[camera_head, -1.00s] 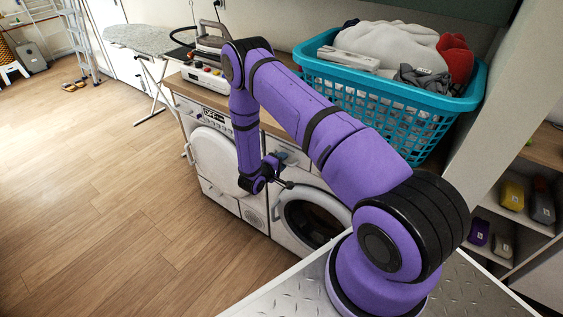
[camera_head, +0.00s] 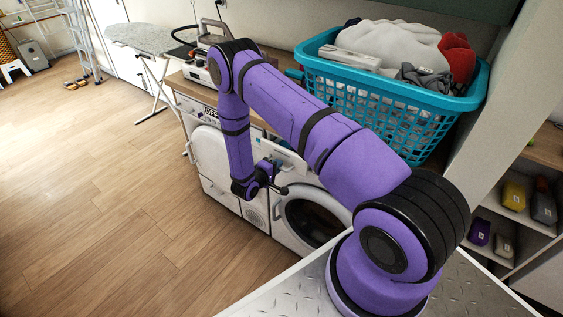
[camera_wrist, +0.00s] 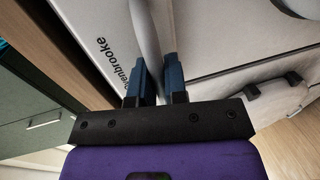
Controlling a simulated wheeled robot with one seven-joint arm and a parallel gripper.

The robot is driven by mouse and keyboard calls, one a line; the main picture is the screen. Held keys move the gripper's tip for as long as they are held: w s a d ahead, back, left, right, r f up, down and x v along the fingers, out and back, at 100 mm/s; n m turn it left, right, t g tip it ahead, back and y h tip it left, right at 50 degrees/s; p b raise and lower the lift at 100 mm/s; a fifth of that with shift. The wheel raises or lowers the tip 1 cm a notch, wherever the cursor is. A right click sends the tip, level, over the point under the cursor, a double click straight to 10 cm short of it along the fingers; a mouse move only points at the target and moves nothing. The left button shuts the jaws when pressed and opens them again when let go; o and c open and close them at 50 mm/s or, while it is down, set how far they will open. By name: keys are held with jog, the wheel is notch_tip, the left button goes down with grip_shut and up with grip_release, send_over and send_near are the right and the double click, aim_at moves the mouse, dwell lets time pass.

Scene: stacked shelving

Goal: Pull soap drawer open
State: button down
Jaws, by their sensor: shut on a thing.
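The washing machine with the round dark door (camera_head: 312,220) stands below the counter, just left of my arm's base. The soap drawer (camera_head: 284,158) is at its upper left, partly hidden by my arm. My gripper (camera_head: 274,176) is at the drawer's front. In the wrist view, the two dark blue fingers (camera_wrist: 153,74) are shut on a pale grey upright edge (camera_wrist: 147,35) of the drawer front. How far the drawer stands out is hard to tell.
A second white appliance with its round door swung open (camera_head: 211,150) stands to the left. A teal laundry basket (camera_head: 385,100) full of clothes is on the counter above. Wooden floor (camera_head: 130,220) in front is clear. Shelves (camera_head: 500,220) stand at right.

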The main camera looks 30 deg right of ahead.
jog(key=f+v, duration=0.1)
jog(key=v, duration=0.7)
jog(key=f+v, duration=0.2)
jog(key=v, duration=0.7)
jog(key=shift+s+a+f, duration=0.2)
jog(key=shift+a+f, duration=0.1)
jog(key=shift+a, duration=0.3)
jog(key=c, duration=1.2)
grip_release()
jog(key=shift+o, duration=0.2)
jog(key=v, duration=1.1)
jog(key=shift+w, duration=0.1)
